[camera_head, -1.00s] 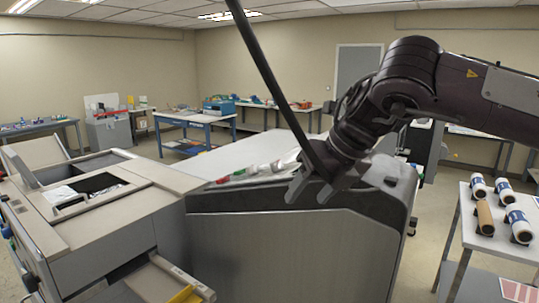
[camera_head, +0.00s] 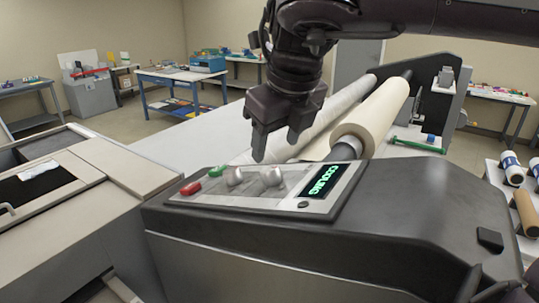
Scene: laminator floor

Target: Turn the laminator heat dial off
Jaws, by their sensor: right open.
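The laminator (camera_head: 420,200) has a slanted control panel (camera_head: 285,206) at its near end. Two silver knobs sit side by side on it, a left knob (camera_head: 234,177) and a right knob (camera_head: 272,177). I cannot read which one is the heat dial, nor their settings. A green display (camera_head: 322,181) reads "COOLING". A red button (camera_head: 190,188) and a green button (camera_head: 217,170) are at the panel's left. My right gripper (camera_head: 278,147) is open and empty, pointing down above the knobs and apart from them. My left gripper is out of view.
Rollers (camera_head: 372,118) lie behind the panel under my right arm. A grey machine (camera_head: 75,205) stands close on the left. A side table with white rolls (camera_head: 512,167) is at the right edge. Blue-framed tables stand farther back.

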